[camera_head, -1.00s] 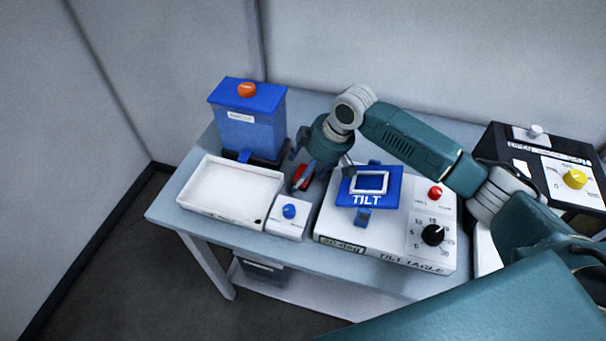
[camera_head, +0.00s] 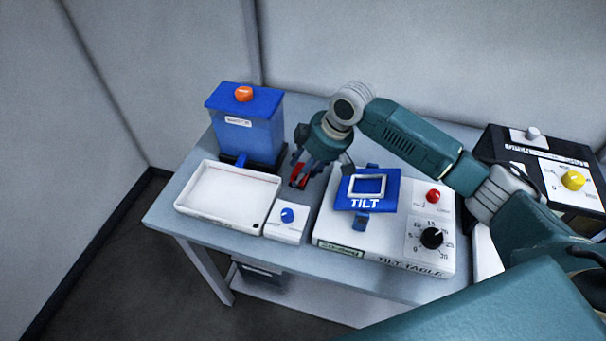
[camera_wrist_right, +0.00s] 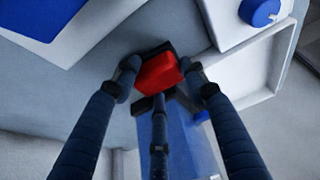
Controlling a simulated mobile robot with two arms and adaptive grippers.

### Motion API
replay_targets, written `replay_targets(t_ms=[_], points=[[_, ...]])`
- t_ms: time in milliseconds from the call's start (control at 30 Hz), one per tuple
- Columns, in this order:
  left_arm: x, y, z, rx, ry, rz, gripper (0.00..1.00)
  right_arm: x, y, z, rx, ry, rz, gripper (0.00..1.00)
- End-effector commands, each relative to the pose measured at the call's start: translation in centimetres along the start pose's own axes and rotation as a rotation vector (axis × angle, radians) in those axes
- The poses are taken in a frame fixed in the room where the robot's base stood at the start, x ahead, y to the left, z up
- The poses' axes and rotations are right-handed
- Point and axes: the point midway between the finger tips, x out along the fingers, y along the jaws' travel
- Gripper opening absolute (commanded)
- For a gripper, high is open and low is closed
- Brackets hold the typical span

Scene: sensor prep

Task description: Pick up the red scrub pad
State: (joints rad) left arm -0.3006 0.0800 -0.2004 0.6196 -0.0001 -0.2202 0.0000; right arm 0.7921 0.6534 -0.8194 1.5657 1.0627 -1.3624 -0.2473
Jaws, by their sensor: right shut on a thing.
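The red scrub pad (camera_head: 299,175) is between the fingers of my right gripper (camera_head: 303,178) in the head view, over the table between the white tray and the tilt table. In the right wrist view the red pad (camera_wrist_right: 158,72) sits at the fingertips, with fingers on both sides and one in front of it. My right gripper is shut on the pad, which is close to the table; whether it touches the surface I cannot tell. The fingers hide part of the pad. My left gripper is not in view.
A blue dispenser with an orange knob (camera_head: 246,118) stands behind the white tray (camera_head: 181,203). A small white box with a blue knob (camera_head: 287,215) is in front. The tilt table (camera_head: 335,240) is close on the right. A black panel (camera_head: 497,145) is at far right.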

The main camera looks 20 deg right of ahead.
Motion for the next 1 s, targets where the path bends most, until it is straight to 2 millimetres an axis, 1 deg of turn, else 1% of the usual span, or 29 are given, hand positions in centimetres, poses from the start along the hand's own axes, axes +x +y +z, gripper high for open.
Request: replay_targets(t_ms=[167, 400, 500, 600, 700, 800, 1000], points=[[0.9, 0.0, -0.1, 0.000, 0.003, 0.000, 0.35, -3.5, 0.1, -1.6, -0.003, 0.006, 0.005, 0.17], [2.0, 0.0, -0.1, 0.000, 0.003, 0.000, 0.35, -10.1, 0.1, -4.4, -0.004, 0.007, 0.005, 0.17], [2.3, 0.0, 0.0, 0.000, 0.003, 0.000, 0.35, -12.4, 0.1, -5.3, -0.003, 0.005, 0.003, 0.17], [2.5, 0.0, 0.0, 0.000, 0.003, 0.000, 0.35, -14.3, 0.0, -6.1, -0.003, 0.005, 0.002, 0.17], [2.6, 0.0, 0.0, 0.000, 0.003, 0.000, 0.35, -15.6, 0.1, -6.6, 0.000, 0.004, 0.001, 0.17], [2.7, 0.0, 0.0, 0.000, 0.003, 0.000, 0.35, -16.4, 0.0, -6.8, 0.000, 0.002, 0.000, 0.17], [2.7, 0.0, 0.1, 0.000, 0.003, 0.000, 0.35, -16.8, 0.0, -7.0, 0.000, 0.001, -0.001, 0.17]])
